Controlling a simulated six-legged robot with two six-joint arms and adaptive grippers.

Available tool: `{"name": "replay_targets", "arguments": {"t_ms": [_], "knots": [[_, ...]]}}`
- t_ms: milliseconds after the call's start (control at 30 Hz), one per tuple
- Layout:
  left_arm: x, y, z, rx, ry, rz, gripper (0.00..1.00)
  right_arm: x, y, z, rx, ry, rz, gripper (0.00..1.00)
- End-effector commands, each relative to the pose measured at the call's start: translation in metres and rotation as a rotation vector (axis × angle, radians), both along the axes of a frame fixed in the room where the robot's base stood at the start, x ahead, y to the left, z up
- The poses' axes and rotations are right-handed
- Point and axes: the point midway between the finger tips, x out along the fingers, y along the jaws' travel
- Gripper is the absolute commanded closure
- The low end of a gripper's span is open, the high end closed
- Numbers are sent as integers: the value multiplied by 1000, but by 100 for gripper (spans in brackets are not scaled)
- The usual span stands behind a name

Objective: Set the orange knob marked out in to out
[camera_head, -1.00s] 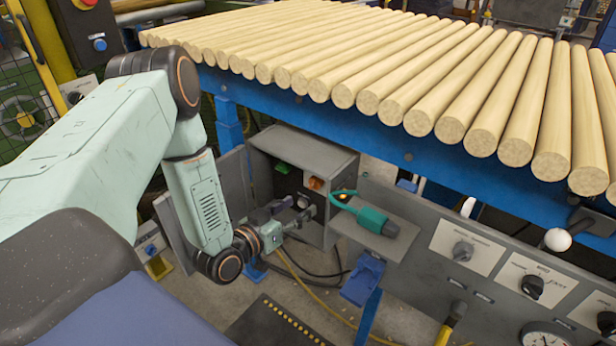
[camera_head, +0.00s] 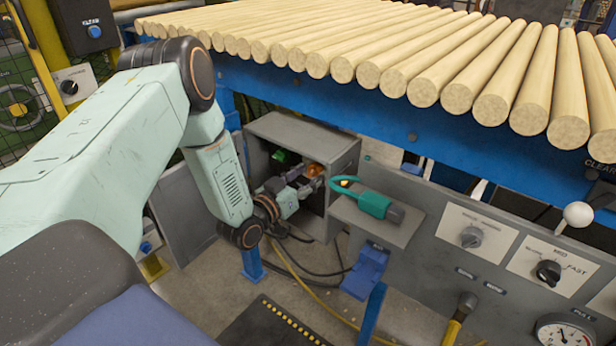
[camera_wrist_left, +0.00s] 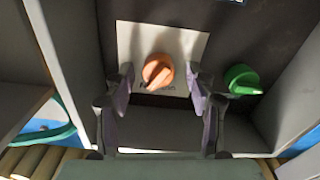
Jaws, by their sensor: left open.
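The orange knob (camera_wrist_left: 158,72) sits on a pale label plate (camera_wrist_left: 190,48) inside the grey box, in the left wrist view. The lettering on the plate is too small and shaded to read. In the head view the orange knob (camera_head: 314,170) shows at the box's back right. My left gripper (camera_wrist_left: 160,88) is open, with one finger on each side of the knob in the wrist view. I cannot tell whether the fingers touch it. In the head view my left gripper (camera_head: 300,184) reaches into the box opening. My right gripper is not in view.
A green knob (camera_wrist_left: 242,80) is beside the orange one in the box. The grey box (camera_head: 262,128) has side walls close around my gripper. A teal padlock-shaped object (camera_head: 372,204) lies on a small shelf (camera_head: 388,232) right of it. Wooden rods (camera_head: 400,66) lie above.

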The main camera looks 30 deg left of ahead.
Motion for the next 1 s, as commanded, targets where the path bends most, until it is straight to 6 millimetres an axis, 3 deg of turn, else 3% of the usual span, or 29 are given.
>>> {"name": "replay_targets", "arguments": {"t_ms": [100,733,1000], "knots": [[0,0,0,0,0,-1,44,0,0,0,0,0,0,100],[-1,0,-1,-1,2,0,98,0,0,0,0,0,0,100],[-1,-1,-1,-31,5,-1,99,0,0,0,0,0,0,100]]}}
